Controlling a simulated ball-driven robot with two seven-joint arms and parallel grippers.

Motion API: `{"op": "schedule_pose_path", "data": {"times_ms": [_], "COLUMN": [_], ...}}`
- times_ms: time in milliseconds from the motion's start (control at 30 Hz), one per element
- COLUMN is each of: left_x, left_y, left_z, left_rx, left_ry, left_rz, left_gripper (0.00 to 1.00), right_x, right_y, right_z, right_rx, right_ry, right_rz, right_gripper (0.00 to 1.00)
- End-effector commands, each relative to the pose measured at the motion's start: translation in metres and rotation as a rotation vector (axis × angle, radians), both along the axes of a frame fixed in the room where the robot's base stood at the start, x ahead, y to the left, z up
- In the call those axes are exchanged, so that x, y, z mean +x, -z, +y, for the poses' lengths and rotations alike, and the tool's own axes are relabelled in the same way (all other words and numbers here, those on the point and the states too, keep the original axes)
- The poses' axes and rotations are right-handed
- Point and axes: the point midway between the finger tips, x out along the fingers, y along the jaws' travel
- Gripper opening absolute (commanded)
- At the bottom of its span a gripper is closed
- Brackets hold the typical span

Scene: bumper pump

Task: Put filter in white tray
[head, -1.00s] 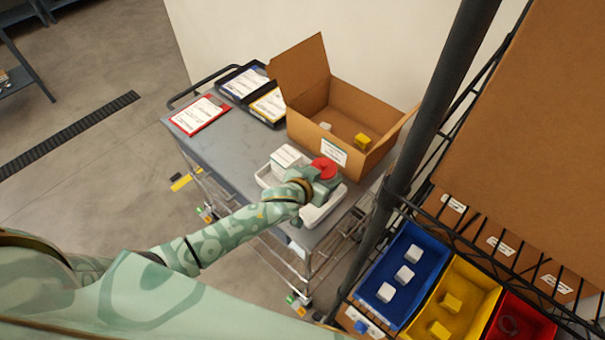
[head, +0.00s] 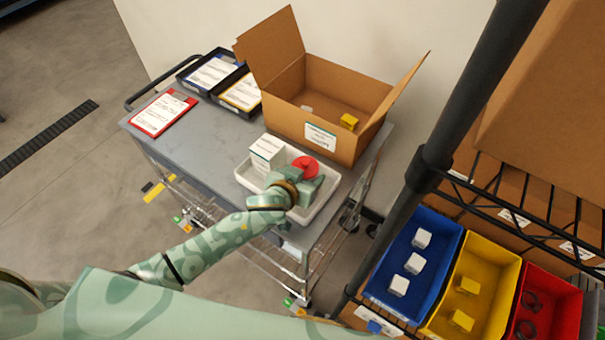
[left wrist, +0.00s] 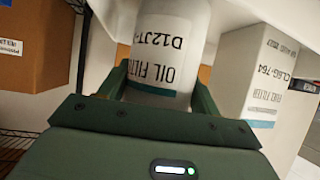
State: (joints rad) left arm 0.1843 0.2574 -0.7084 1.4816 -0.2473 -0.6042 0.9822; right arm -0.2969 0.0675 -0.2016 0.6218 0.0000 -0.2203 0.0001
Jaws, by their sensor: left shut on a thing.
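My left gripper (head: 312,184) is over the right part of the white tray (head: 329,203) on the cart. It is shut on the filter, a white cylinder (left wrist: 166,58) lettered "OIL FILTER" in the left wrist view, between both fingers. In the head view only its red end (head: 305,166) shows clearly; the gripper hides the rest. I cannot tell whether the filter touches the tray floor. A white filter box (head: 267,153) stands in the tray's left part, beside the filter, and also shows in the left wrist view (left wrist: 268,85). My right gripper is not in view.
An open cardboard box (head: 322,95) stands just behind the tray. A red clipboard (head: 160,114) and black document trays (head: 214,75) lie on the cart's far left. A dark rack post (head: 440,140) and blue (head: 425,285), yellow (head: 490,300) and red bins (head: 550,300) stand to the right.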

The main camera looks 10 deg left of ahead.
Motion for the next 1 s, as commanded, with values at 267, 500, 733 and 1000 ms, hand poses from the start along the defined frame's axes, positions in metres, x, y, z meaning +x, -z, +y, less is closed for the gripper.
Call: {"op": "schedule_pose_path", "data": {"times_ms": [267,500,733,1000], "left_x": [0.0,0.001,-0.016,-0.07], "left_y": [0.002,0.001,-0.012,-0.042], "left_z": [0.0,0.0,0.004,0.02], "left_rx": [0.0,-0.001,-0.004,-0.003], "left_ry": [0.0,0.0,0.0,0.001], "left_rz": [-0.001,-0.002,0.0,0.0], "left_gripper": [0.85,0.85,0.85,0.85], "right_x": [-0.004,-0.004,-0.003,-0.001], "right_y": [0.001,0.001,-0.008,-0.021], "right_z": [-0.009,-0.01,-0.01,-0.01], "right_rx": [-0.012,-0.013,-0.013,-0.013], "right_ry": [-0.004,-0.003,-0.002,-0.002], "right_rz": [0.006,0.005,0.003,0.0], "right_gripper": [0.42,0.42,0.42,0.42]}}
